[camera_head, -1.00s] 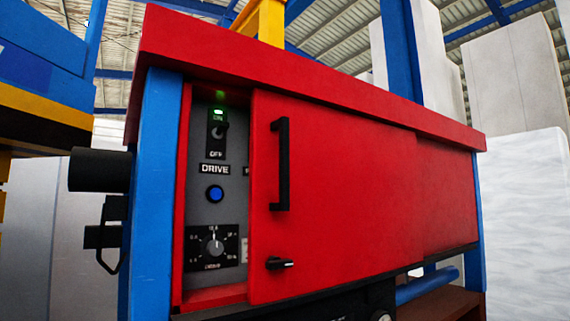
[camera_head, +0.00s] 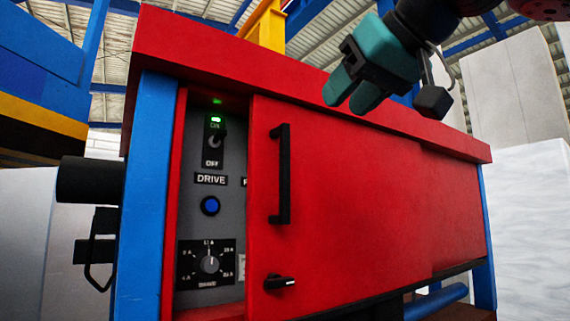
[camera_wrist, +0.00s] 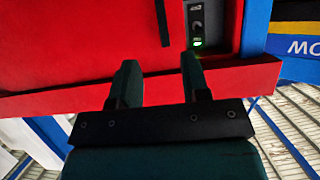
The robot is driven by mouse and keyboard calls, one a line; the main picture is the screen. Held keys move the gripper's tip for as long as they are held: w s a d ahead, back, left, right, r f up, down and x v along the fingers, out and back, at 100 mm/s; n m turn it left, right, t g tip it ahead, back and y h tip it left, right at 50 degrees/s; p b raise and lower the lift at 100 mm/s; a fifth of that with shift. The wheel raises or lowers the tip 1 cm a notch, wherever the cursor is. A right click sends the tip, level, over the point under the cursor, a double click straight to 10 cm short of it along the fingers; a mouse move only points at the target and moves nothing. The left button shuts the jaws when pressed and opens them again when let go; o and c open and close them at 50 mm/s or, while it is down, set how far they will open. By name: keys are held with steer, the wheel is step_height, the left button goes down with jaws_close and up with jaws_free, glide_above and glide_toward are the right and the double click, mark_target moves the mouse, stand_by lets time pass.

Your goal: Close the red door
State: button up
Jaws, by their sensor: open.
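The red door (camera_head: 345,200) is a flat sliding panel with a black vertical bar handle (camera_head: 284,175) near its left edge and a small black latch knob (camera_head: 279,282) below. It stands partly open at the left, where a grey control panel (camera_head: 232,240) shows. In the wrist view the door (camera_wrist: 80,45) and the handle (camera_wrist: 162,20) appear upside down. My gripper (camera_head: 345,97) is teal, open and empty, at the cabinet's top edge, up and right of the handle. Its two fingers (camera_wrist: 158,80) also show in the wrist view, apart from the handle.
The control panel carries a switch (camera_head: 215,138) with a green light, a blue button (camera_head: 210,205) and a dial (camera_head: 209,264). The red top ledge (camera_head: 230,70) overhangs the door. A blue post (camera_head: 145,200) stands at the left. Space before the door is clear.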

mark_target(287, 159)
steer(key=p+x, duration=0.4)
steer(key=x, duration=1.3)
steer(key=shift+a+p, duration=0.1)
steer(key=shift+p, duration=0.2)
jaws_close()
